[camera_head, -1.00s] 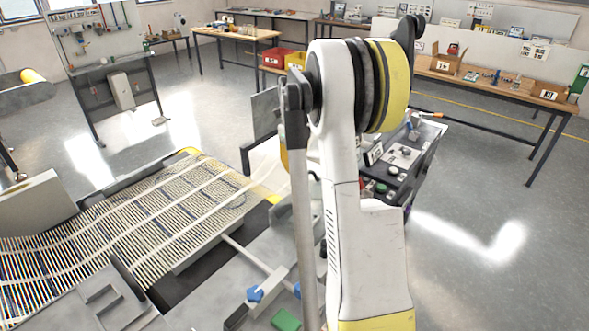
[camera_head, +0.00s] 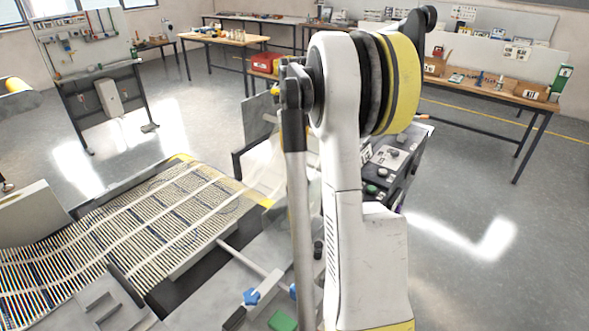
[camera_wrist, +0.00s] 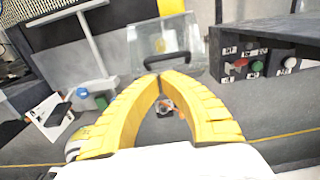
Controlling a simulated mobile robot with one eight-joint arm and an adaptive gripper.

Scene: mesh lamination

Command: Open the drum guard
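The drum guard (camera_wrist: 150,42) is a clear panel with a black handle (camera_wrist: 180,59) along its near edge, seen at the top middle of the wrist view. In the head view a see-through panel (camera_head: 262,172) shows at the far end of the mesh machine, partly behind my arm. My gripper (camera_wrist: 162,77) has yellow ribbed fingers whose tips come together just below the handle in the picture. The tips look very near the handle; whether they touch it I cannot tell. My gripper is hidden behind my arm in the head view.
The slatted mesh bed (camera_head: 130,225) fills the lower left. A control panel (camera_wrist: 258,60) with red, green and white knobs stands right of the guard. Blue knobs (camera_head: 251,296) and a green block (camera_head: 282,321) sit at the machine's near side. Open floor (camera_head: 490,250) lies right.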

